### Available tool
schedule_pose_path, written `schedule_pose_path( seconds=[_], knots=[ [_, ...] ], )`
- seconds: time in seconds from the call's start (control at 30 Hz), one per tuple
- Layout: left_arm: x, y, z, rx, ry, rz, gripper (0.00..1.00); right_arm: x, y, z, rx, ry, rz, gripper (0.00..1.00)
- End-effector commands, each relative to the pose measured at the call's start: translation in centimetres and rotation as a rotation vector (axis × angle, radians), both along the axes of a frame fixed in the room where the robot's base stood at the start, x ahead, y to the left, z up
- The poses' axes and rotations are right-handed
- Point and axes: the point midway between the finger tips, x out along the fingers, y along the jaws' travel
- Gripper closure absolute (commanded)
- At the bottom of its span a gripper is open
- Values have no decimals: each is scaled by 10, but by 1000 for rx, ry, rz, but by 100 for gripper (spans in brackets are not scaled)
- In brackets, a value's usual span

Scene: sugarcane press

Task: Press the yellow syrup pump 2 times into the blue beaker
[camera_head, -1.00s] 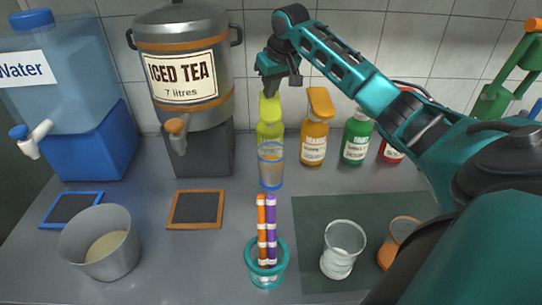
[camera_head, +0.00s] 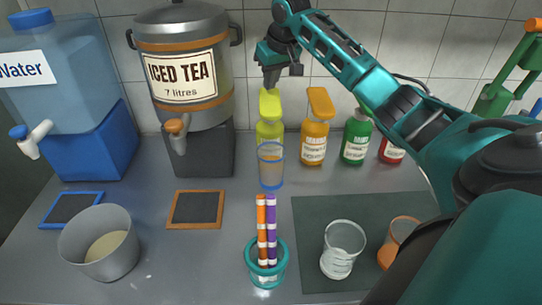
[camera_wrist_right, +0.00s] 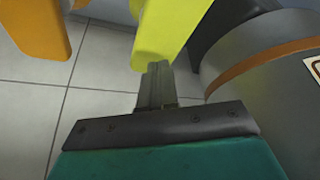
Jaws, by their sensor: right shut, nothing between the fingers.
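The yellow syrup pump (camera_head: 270,104) sits on a yellow-green bottle against the tiled wall. The blue beaker (camera_head: 271,168), clear with a blue rim and base, stands right in front of that bottle and hides its lower part. My right gripper (camera_head: 271,84) is shut and empty, pointing down with its fingertips just at the top of the yellow pump head. In the right wrist view the shut fingers (camera_wrist_right: 158,68) end close by the yellow head (camera_wrist_right: 168,28); I cannot tell whether they touch. My left gripper is not in view.
An orange pump bottle (camera_head: 315,130), a green bottle (camera_head: 356,138) and a red bottle (camera_head: 391,150) stand to the right. The iced tea dispenser (camera_head: 190,105) is close on the left.

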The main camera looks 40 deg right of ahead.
Motion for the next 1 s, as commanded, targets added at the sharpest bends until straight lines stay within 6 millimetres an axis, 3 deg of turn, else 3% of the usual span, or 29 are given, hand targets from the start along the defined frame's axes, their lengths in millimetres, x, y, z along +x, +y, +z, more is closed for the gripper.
schedule_pose_path(
  seconds=[0.5, 1.0],
  knots=[
    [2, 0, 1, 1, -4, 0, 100, 0, 0, 51, 1, -2, 0, 100],
    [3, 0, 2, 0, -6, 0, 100, 0, 0, 55, 0, -1, 0, 100]
  ],
)
